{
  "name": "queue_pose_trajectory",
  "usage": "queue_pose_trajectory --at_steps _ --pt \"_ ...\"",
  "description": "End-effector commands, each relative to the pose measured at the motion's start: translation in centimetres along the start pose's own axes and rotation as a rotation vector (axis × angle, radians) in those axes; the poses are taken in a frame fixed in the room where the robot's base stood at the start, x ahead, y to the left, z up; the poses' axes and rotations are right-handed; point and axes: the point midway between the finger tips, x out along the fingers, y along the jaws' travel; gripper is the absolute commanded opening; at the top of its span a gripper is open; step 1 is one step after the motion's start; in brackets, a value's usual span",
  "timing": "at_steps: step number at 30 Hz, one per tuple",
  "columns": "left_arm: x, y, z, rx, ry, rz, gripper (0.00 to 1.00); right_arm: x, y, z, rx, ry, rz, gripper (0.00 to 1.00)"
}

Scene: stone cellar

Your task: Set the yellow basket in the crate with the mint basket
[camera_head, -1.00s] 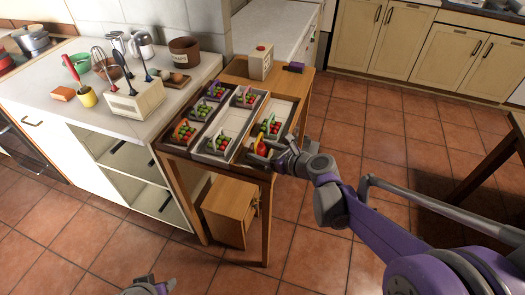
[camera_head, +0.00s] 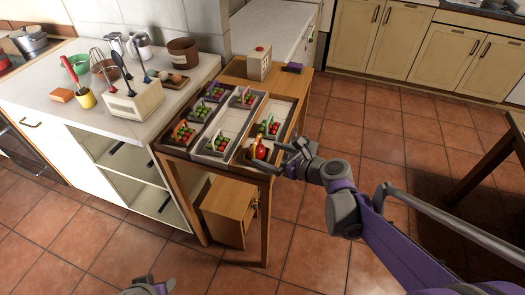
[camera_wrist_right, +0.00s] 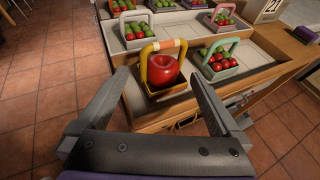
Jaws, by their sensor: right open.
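The yellow basket (camera_wrist_right: 163,72), holding a large red fruit, stands upright at the near end of the right-hand crate (camera_head: 297,108). It also shows in the head view (camera_head: 259,151). The mint basket (camera_wrist_right: 219,62), with red and green fruit, is in the same crate, just behind it, and shows in the head view (camera_head: 270,127). My right gripper (camera_head: 284,158) is open, its fingers spread on the near side of the yellow basket, apart from its handle. My left gripper (camera_head: 148,287) is partly visible at the bottom edge; its jaw state is unclear.
A grey crate (camera_head: 236,118) in the middle holds a pink basket (camera_head: 245,97) and a white basket (camera_head: 217,143). The left brown crate holds several more baskets. A cream box (camera_head: 258,63) and a purple object stand behind on the wooden table (camera_head: 232,70).

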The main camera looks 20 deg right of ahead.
Motion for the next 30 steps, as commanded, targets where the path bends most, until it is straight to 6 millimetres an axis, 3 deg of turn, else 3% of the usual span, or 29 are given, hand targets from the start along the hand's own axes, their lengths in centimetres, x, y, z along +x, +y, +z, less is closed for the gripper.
queue_pose_trajectory --at_steps 3,9,14,17,20,24,30 --pt "-0.3 0.0 -0.2 0.000 0.001 0.000 0.50 -2.9 -0.1 0.0 0.002 0.000 -0.005 1.00" --pt "-0.6 0.0 -0.3 0.000 0.002 0.000 0.50 -6.4 -0.1 0.0 0.002 0.000 -0.004 1.00" --pt "-0.6 0.0 -0.4 0.000 0.003 0.000 0.50 -7.7 0.1 0.0 -0.009 0.003 0.000 1.00" --pt "-0.7 0.0 -0.4 0.000 0.003 0.000 0.50 -7.9 1.4 -0.8 -0.118 0.046 0.019 1.00" --pt "-0.6 0.0 -0.4 0.000 0.003 0.000 0.50 -8.1 4.4 -2.7 -0.403 0.146 0.078 1.00" --pt "-0.6 0.0 -0.4 0.000 0.003 0.000 0.50 -10.0 9.1 -7.2 -1.034 0.324 0.255 1.00" --pt "-0.6 0.0 -0.4 0.000 0.002 0.000 0.50 -14.3 12.2 -12.9 -1.932 0.481 0.623 1.00"
